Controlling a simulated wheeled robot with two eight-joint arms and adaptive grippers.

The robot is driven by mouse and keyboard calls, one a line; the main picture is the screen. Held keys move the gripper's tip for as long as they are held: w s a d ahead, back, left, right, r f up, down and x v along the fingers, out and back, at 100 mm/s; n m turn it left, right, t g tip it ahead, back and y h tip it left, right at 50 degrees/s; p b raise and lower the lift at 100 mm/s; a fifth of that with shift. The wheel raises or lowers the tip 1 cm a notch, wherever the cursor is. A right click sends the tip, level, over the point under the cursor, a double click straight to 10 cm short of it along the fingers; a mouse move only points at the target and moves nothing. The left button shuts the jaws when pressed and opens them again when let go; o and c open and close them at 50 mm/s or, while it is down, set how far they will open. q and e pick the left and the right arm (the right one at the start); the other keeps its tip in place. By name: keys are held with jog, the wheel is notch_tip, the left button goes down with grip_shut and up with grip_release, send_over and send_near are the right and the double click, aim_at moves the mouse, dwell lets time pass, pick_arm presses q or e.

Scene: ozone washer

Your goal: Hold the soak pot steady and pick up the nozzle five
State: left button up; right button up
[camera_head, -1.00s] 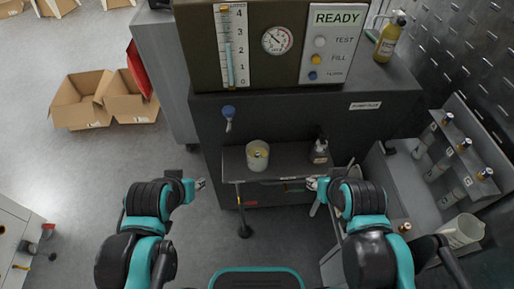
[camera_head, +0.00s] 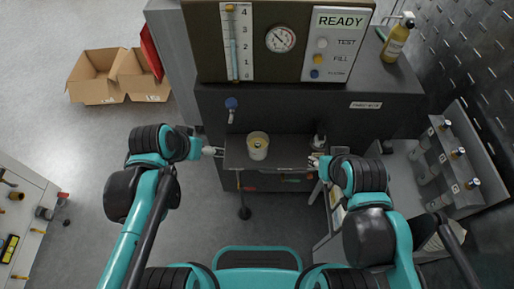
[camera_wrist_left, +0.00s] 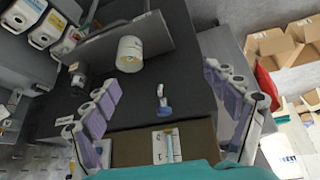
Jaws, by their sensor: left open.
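The soak pot, a cream cylinder (camera_head: 258,153), stands upright on the dark shelf (camera_head: 236,158) below the machine. It also shows in the left wrist view (camera_wrist_left: 130,57). A small yellowish-brown spot shows at its top; I cannot tell whether it is nozzle five. My left gripper (camera_head: 214,151) is at the shelf's left edge, left of the pot and apart from it. In the left wrist view its fingers (camera_wrist_left: 160,82) are spread, with nothing between them. My right gripper (camera_head: 314,163) is at the shelf's right end; its finger gap is too small to read.
A small dark bottle (camera_head: 319,141) stands on the shelf close to my right gripper. The machine (camera_head: 285,40) rises behind, with a blue knob (camera_head: 231,103) above the shelf. Cardboard boxes (camera_head: 95,75) lie on the floor at left.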

pick_arm(q)
jog(key=w+d+f+m+g+h+b, duration=0.25)
jog(key=w+f+m, duration=0.2)
jog(key=w, duration=0.25)
jog(key=w+d+f+m+g+h+b, duration=0.1)
jog(key=w+d+f+m+h, duration=0.2)
jog(key=w+f, duration=0.25)
jog(key=w+f+m+g+h, duration=0.1)
jog(key=w+f+m+h, duration=0.2)
jog(key=w+f+m, duration=0.15)
jog(key=m+g+h, duration=0.1)
jog(key=m+h, duration=0.1)
jog(key=m, duration=0.2)
send_near(258, 148)
jog(key=shift+w+a+f, duration=0.65)
jog(key=shift+w+f, duration=0.05)
jog(key=shift+w, duration=0.1)
jog(key=shift+d+f, duration=0.3)
jog(key=b+x, duration=0.3)
jog(key=x, duration=0.5)
jog(key=shift+s, duration=0.2)
jog(key=shift+d+f+b, duration=0.15)
jog(key=shift+d+b, duration=0.15)
jog(key=shift+d, duration=0.35)
